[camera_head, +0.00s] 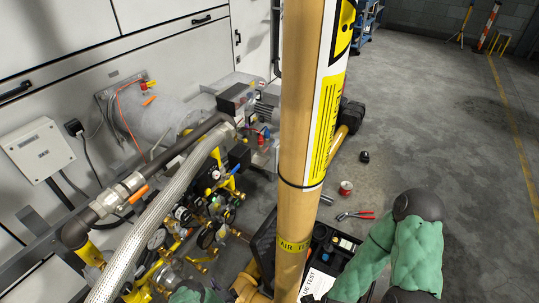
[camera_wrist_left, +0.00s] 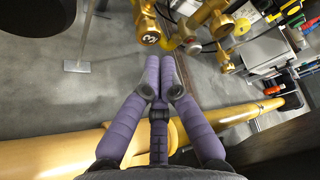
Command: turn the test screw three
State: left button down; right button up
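In the left wrist view, a brass cap marked "3" (camera_wrist_left: 150,38) sits on the brass fittings at the top, just beyond my fingertips. I cannot tell the screw itself apart from its fitting. My left gripper (camera_wrist_left: 160,63) has purple fingers with their tips together and nothing visible between them. It points toward the marked cap, and no contact shows. In the head view only a green bit of my left arm shows at the bottom edge, below the brass valve assembly with several gauges (camera_head: 205,235). My right gripper is out of view; its green arm shows at lower right.
A thick yellow pipe (camera_head: 300,130) stands upright and hides part of the scene. A braided hose (camera_head: 160,210) slants beside the gauges. An open case (camera_head: 345,243) lies on the floor, with red-handled pliers (camera_head: 356,215) and a spool (camera_head: 345,188) nearby.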

aim_at(205, 272)
pick_arm(q)
jog(key=w+a, duration=0.3)
jog(key=a, duration=0.2)
jog(key=shift+w+a, duration=0.15)
jog(key=shift+a, duration=0.2)
jog(key=shift+w+f, duration=0.1)
jog(key=shift+f, duration=0.05)
dwell(0.5)
jog(key=shift+s+f, duration=0.2)
jog(key=shift+s+a+f, duration=0.15)
jog(key=shift+s+f, duration=0.05)
jog(key=shift+f, duration=0.15)
jog(key=shift+s+a+f, duration=0.15)
jog(key=shift+s+f, duration=0.05)
jog(key=shift+f, duration=0.4)
dwell(0.4)
jog(key=shift+s+a, duration=0.1)
dwell(0.4)
